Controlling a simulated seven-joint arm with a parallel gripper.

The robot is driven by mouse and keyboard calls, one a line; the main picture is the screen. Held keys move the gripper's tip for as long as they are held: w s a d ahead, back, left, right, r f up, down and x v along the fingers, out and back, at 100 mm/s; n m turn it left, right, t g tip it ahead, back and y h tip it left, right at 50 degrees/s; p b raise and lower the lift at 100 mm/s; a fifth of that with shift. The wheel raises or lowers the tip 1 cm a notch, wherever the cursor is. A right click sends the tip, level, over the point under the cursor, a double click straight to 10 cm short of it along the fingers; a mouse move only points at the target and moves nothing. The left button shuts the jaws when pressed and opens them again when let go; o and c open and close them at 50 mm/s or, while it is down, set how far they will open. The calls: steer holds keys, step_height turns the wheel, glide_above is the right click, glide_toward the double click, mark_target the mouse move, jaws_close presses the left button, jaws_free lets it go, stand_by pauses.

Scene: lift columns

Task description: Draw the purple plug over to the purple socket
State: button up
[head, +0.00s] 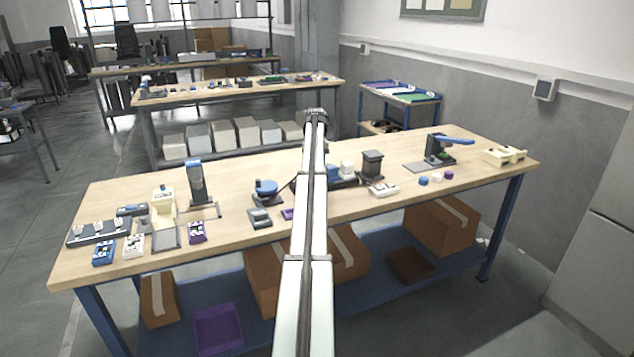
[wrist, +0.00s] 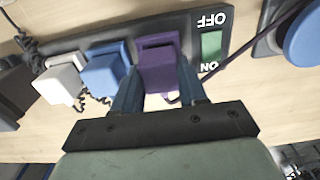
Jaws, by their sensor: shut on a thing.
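The purple plug (wrist: 158,77) is between the two blue fingers of my gripper (wrist: 157,70) in the wrist view. My gripper is shut on it. Just beyond the plug is the purple socket (wrist: 156,41) on a dark power strip (wrist: 188,24). The plug overlaps the socket in this view, and I cannot tell whether it is seated or only in front. A purple cord (wrist: 208,76) runs off to the right. In the head view, my arm hides the gripper and the purple plug.
A blue plug (wrist: 106,72) and a white plug (wrist: 62,82) sit along the strip to the left, with dark coiled cords. A green ON/OFF switch (wrist: 211,44) is right of the socket. A round blue-topped device (wrist: 303,38) stands farther right. The workbench (head: 400,215) has bare wood in front.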

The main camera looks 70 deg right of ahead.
steer(key=shift+f, duration=0.35)
stand_by(0.3)
steer(key=o, duration=1.3)
steer(key=shift+c, duration=0.2)
steer(key=shift+r, duration=0.15)
steer(key=shift+r, duration=3.4)
